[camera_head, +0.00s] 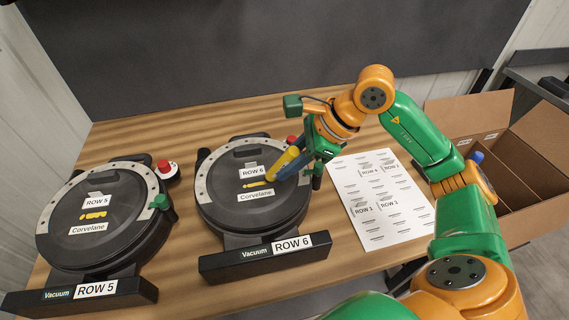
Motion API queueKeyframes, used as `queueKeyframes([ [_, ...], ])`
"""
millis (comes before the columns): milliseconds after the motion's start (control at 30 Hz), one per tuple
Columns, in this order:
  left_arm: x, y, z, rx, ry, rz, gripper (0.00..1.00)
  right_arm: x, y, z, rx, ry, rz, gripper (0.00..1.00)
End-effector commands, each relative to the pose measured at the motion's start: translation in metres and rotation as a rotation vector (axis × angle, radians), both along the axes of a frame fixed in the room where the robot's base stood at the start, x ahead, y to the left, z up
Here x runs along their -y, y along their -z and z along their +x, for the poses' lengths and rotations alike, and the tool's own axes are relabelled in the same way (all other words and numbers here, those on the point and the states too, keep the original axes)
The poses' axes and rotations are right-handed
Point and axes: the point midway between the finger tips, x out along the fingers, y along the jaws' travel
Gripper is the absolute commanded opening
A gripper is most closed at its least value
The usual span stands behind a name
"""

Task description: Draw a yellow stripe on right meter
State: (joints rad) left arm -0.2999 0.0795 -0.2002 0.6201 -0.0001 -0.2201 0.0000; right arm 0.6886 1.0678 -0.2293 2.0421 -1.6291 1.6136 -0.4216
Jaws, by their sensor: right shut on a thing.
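The right meter (238,215) is a round black seed meter with a grey rim, labelled ROW 6 and Corvelane. A short yellow mark shows on its face between the two labels. My right gripper (300,158) is shut on a yellow marker (284,161) and holds it tilted over the right side of this meter. The marker's tip is at or very near the right end of the yellow mark; I cannot tell whether it touches. The left meter (120,240), labelled ROW 5, also has a yellow mark between its labels. My left gripper is not in view.
Black stands labelled Vacuum ROW 5 (135,290) and Vacuum ROW 6 (222,269) are in front of the meters. A printed label sheet (372,230) lies right of the right meter. An open cardboard box (550,140) stands at the far right. A red button (164,166) sits between the meters.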

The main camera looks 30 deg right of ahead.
Motion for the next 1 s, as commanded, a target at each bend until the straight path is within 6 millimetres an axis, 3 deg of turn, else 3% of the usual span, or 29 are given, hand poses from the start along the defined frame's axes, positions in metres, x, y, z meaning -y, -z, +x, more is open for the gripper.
queueKeyframes([
  [233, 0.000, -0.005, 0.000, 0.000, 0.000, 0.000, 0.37, 0.000, -0.006, 0.000, 0.000, 0.000, 0.000, 0.00],
  [733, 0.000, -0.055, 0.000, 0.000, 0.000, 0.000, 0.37, 0.000, -0.062, 0.000, 0.000, 0.000, 0.001, 0.00],
  [1000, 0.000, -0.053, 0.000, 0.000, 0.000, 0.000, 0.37, 0.000, -0.060, 0.000, 0.000, 0.000, 0.001, 0.00],
])
